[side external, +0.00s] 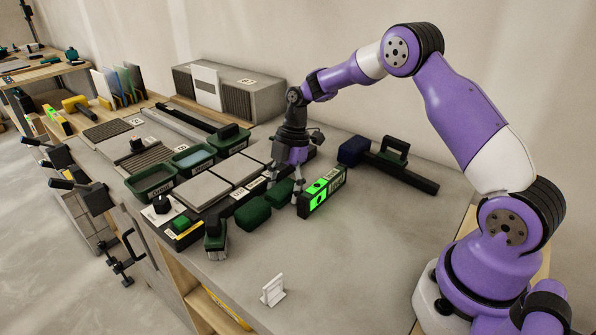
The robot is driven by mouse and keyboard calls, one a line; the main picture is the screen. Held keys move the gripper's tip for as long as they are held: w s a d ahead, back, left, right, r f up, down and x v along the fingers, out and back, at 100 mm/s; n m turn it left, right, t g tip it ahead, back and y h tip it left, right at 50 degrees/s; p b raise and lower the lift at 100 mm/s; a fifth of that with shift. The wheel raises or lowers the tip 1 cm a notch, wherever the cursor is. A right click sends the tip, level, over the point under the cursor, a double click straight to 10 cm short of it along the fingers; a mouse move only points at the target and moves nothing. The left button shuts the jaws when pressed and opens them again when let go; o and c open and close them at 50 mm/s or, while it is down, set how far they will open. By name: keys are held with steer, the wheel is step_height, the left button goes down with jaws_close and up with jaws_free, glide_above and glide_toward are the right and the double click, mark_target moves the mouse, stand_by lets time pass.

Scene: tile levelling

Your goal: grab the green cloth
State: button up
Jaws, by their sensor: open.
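Two dark green, soft-looking lumps lie on the grey worktop in front of the tiles. The nearer green lump (253,212) is rounded and blocky, and the farther green lump (281,192) is beside it, close to my gripper. I cannot tell for sure which of them is the green cloth. My gripper (286,181) is open and points down, low behind the farther lump and left of the lit level. Its fingertips are small and partly hidden, and I cannot tell whether they touch anything.
A level with a bright green lit face (322,192) stands right beside my gripper. Grey tiles (205,189) and green trays (152,183) lie to the left. A brush (216,240) is in front. A green-handled float (394,151) and a dark blue block (353,150) are behind right. The front-right worktop is mostly clear.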

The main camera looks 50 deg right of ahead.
steer(key=shift+c, duration=0.4)
steer(key=c, duration=0.8)
steer(key=shift+r, duration=0.15)
steer(key=shift+c, duration=0.2)
